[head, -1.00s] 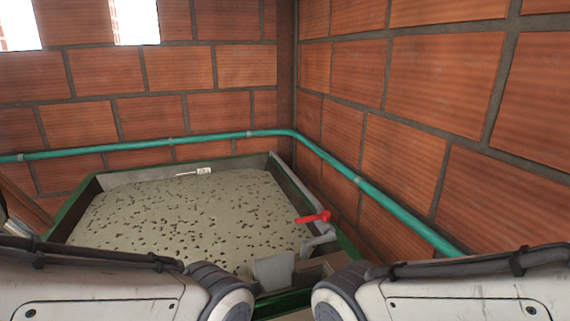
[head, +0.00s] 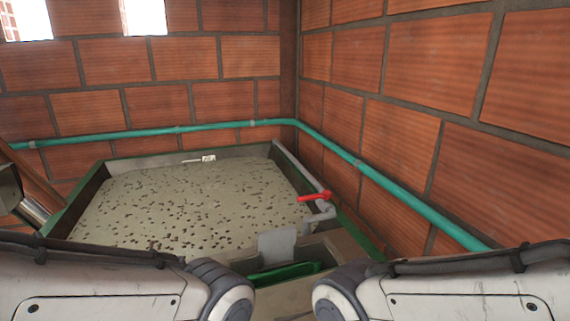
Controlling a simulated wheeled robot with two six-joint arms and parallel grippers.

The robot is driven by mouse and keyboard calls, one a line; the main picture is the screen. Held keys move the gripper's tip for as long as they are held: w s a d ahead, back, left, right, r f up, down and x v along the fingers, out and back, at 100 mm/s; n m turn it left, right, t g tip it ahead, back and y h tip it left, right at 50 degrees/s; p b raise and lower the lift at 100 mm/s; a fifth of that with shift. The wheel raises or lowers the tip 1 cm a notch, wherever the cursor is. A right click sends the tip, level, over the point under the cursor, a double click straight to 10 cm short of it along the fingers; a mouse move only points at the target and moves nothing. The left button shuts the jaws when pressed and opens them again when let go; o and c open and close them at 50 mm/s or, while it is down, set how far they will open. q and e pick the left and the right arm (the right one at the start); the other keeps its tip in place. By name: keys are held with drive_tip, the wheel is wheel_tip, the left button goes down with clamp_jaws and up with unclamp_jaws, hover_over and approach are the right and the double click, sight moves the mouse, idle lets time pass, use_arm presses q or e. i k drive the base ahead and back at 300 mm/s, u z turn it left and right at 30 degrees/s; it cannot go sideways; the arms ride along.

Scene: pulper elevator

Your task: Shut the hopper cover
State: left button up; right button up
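A large tank or hopper with grey inner walls and a green rim (head: 355,238) stands in the corner. It is open on top and holds a pale grey mass with many dark specks (head: 190,205). A small upright grey plate (head: 278,243) stands at its near right corner; I cannot tell whether this is the hopper cover. A red lever (head: 314,196) sits on a grey pipe (head: 320,215) at the right edge. Both my arms show along the bottom, but neither gripper is in view.
A teal pipe (head: 400,206) runs along both brick walls (head: 390,130) behind the tank. A green trough-like part (head: 284,273) lies at the near edge, between my arms. A metal cylinder (head: 32,211) is at the far left. A small white object (head: 208,158) is near the far rim.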

sight(291, 300)
drive_tip(key=z, duration=1.65)
drive_tip(key=k, duration=0.7)
drive_tip(key=u, duration=1.05)
